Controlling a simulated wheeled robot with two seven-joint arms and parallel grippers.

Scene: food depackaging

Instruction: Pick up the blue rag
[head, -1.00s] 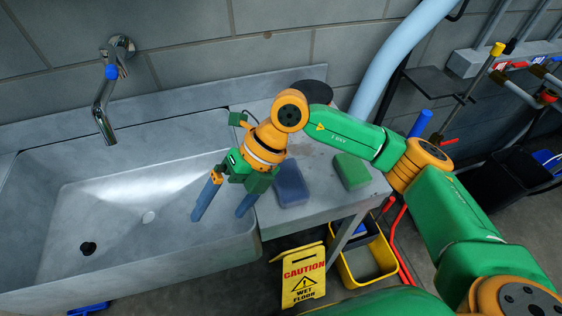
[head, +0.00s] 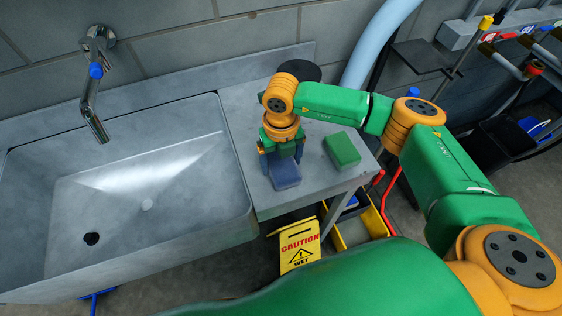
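The blue rag (head: 286,177), a folded block-like pad, lies on the grey counter right of the sink. My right gripper (head: 282,162) points down directly over it, its two blue fingers apart, one toward each side of the rag's back part. The gripper hides the rag's back end, and I cannot tell whether the fingers touch it. My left gripper is not in view.
A green pad (head: 342,150) lies on the counter just right of the rag. The sink (head: 150,205) with its tap (head: 93,95) is on the left. A yellow caution sign (head: 300,248) and a yellow bucket (head: 350,236) stand below the counter's front edge. A dark round item (head: 300,72) is at the back.

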